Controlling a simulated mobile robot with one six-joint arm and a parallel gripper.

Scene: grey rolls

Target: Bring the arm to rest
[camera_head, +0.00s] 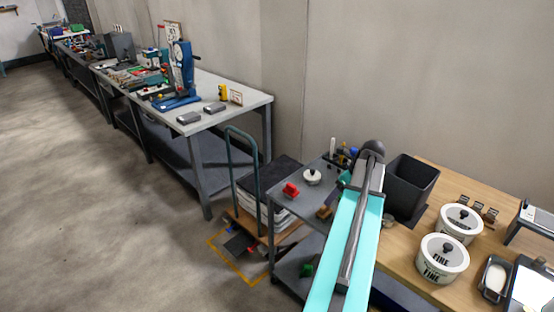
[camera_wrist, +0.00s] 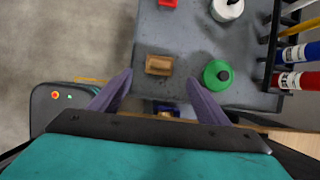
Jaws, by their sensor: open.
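My arm reaches out in the head view as a long teal link, over the grey cart (camera_head: 284,215) beside the wooden table. My gripper shows in the wrist view with two purple fingers (camera_wrist: 158,79) spread apart and nothing between them. It is above the edge of the grey cart top, which also shows in the wrist view (camera_wrist: 190,45). A brown block (camera_wrist: 159,65) and a green round piece with a dark knob (camera_wrist: 217,74) lie below, near the fingertips. In the head view my gripper's fingers cannot be made out.
A red block (camera_head: 291,190) and a white lidded pot (camera_head: 312,176) stand on the cart. A dark bin (camera_head: 408,184) and white canisters (camera_head: 442,258) stand on the wooden table at right. A trolley (camera_head: 266,210) stands left of the cart. The floor at left is clear.

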